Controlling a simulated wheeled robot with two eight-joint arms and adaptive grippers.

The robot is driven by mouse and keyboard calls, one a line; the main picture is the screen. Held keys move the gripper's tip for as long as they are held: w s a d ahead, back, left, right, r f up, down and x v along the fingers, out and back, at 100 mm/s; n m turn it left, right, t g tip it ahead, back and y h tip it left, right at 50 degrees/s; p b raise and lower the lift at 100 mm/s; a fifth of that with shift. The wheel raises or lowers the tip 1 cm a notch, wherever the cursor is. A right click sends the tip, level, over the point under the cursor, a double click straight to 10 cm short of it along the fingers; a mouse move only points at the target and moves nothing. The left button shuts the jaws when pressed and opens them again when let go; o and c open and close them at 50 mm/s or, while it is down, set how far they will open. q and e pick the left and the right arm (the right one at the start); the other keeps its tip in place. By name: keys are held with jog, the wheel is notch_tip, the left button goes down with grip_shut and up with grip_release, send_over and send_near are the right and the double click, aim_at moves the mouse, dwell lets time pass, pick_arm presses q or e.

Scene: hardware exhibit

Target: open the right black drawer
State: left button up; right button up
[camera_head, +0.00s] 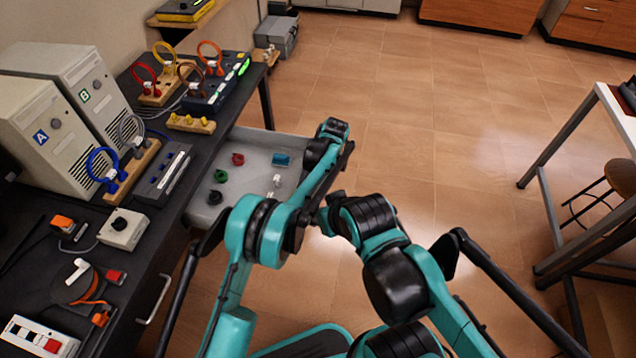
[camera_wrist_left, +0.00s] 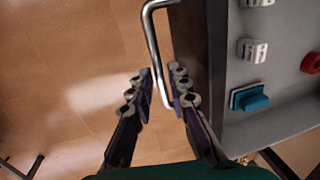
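The right black drawer is pulled out from the far end of the bench, its grey tray (camera_head: 232,147) showing. In the left wrist view its dark front (camera_wrist_left: 217,60) and metal handle (camera_wrist_left: 154,45) are clear. My left gripper (camera_wrist_left: 159,75) has its fingers apart, one on each side of the handle's bar near one end. I see a gap between the fingers and the bar. In the head view my left wrist (camera_head: 333,130) is beside the drawer's front and its fingers are hidden. My right arm (camera_head: 368,215) is folded near the drawer; its fingers cannot be made out.
The drawer holds a blue block (camera_head: 281,159), a red piece (camera_head: 238,159), a green piece (camera_head: 221,176) and white pieces. Another drawer handle (camera_head: 154,299) is nearer on the bench. Grey computer cases (camera_head: 45,135) stand on the bench. The floor (camera_head: 440,150) to the right is clear.

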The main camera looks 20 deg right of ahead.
pick_arm(q)
jog(key=shift+r, duration=0.1)
notch_tip(320, 180, up, 12)
jog(key=s+d, duration=0.1)
jog(key=shift+s+d+f, duration=0.15)
jog(key=shift+d+f, duration=0.05)
jog(key=shift+d, duration=0.2)
dwell(0.5)
jog(key=s+a+r+n+t+h, duration=0.1)
jog(key=a+r+n, duration=0.1)
jog(key=a+r, duration=0.85)
jog(key=s+a+r+n+t+h, duration=0.15)
jog(key=a+r, duration=0.35)
jog(key=a, duration=1.1)
jog(key=s+a+f+n+t, duration=0.1)
jog(key=s+a+f, duration=0.1)
jog(key=s+a, duration=0.7)
jog(key=s+a+f+n+t, duration=0.2)
jog(key=s+a+f, duration=0.1)
jog(key=s+a, duration=0.7)
jog(key=shift+s+a+y, duration=0.25)
jog(key=shift+s+y, duration=0.1)
jog(key=shift+s, duration=0.05)
